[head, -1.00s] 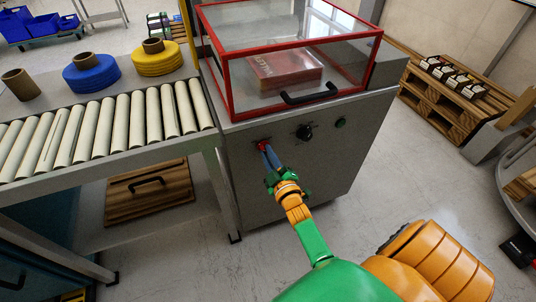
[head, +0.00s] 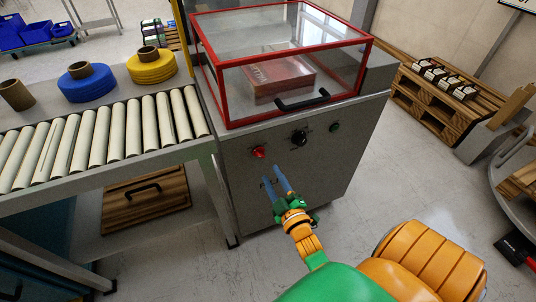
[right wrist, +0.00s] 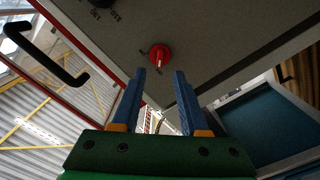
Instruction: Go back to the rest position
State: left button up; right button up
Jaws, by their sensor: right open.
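My right gripper (head: 275,178) is in front of the grey machine cabinet (head: 310,185), below the red knob (head: 259,151). Its two blue fingers are apart with nothing between them. In the right wrist view the open fingers (right wrist: 157,75) point toward the cabinet, and the red knob (right wrist: 159,56) shows beyond the tips, apart from them. My right arm reaches in from the bottom of the head view. My left gripper is not in view.
A red-framed clear cover (head: 285,60) with a black handle (head: 303,100) tops the cabinet. A roller conveyor (head: 95,140) stands left. A wooden pallet (head: 436,100) lies right. Floor between is clear.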

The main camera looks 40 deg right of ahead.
dwell(0.3)
jog(key=s+a+f+m+g+y+p, duration=0.1)
jog(key=s+a+f+g+y+p, duration=0.1)
jog(key=s+a+f+g+p, duration=0.5)
jog(key=s+a+f+m+g+y+p, duration=0.2)
jog(key=s+f+g, duration=0.2)
jog(key=s+f, duration=0.6)
jog(key=s+f+g, duration=0.1)
jog(key=s+g, duration=0.1)
jog(key=s, duration=0.5)
jog(key=s+f+m+g+p, duration=0.1)
jog(key=s+f+g, duration=0.1)
jog(key=s, duration=0.5)
jog(key=shift+s+d+g, duration=0.15)
jog(key=shift+s+g, duration=0.25)
jog(key=shift+g, duration=0.4)
jog(key=shift+f, duration=0.1)
